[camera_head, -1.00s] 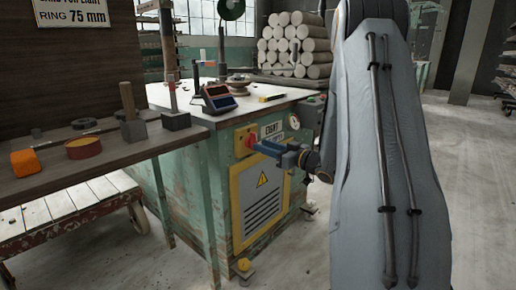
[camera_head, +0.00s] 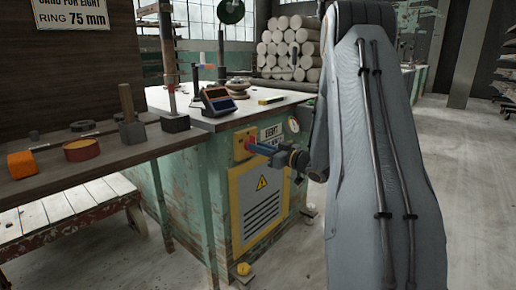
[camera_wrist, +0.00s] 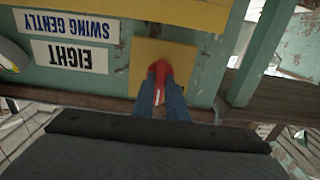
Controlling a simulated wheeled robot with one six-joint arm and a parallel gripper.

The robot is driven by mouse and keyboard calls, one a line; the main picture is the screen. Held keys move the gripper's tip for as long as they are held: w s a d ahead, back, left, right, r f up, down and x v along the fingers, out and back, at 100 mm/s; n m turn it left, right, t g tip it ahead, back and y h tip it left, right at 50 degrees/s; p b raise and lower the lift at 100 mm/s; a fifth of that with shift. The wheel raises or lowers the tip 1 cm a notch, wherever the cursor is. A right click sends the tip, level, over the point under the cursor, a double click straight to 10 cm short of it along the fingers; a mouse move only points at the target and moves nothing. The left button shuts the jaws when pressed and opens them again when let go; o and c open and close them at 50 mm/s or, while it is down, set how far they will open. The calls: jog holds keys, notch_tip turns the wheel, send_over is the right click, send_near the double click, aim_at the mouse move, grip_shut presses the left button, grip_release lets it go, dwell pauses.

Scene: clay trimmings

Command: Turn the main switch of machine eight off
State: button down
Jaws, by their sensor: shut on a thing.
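The green machine (camera_head: 185,185) has a label reading EIGHT (camera_head: 272,132), which appears upside down in the wrist view (camera_wrist: 70,57). Beside the label is a yellow plate (camera_head: 240,152) carrying the red main switch (camera_head: 248,140). In the wrist view the red switch handle (camera_wrist: 158,82) stands out from the yellow plate (camera_wrist: 180,54). My gripper (camera_head: 257,147) reaches the switch from the right. Its blue fingers (camera_wrist: 164,98) are shut on the red handle and hide part of it. The switch's position marks cannot be made out.
A yellow vented panel with a warning triangle (camera_head: 262,184) is below the switch. A wooden bench with an orange block (camera_head: 21,165) and a round tin (camera_head: 81,150) is at left. The floor at right is clear.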

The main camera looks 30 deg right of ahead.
jog(key=n+p, duration=0.1)
jog(key=n, duration=1.6)
jog(key=shift+a+f+n, duration=0.1)
jog(key=shift+f+n, duration=0.05)
jog(key=shift+n, duration=0.25)
jog(key=shift+s, duration=0.1)
dwell(0.5)
jog(key=c, duration=1.8)
grip_release()
jog(key=shift+o, duration=0.2)
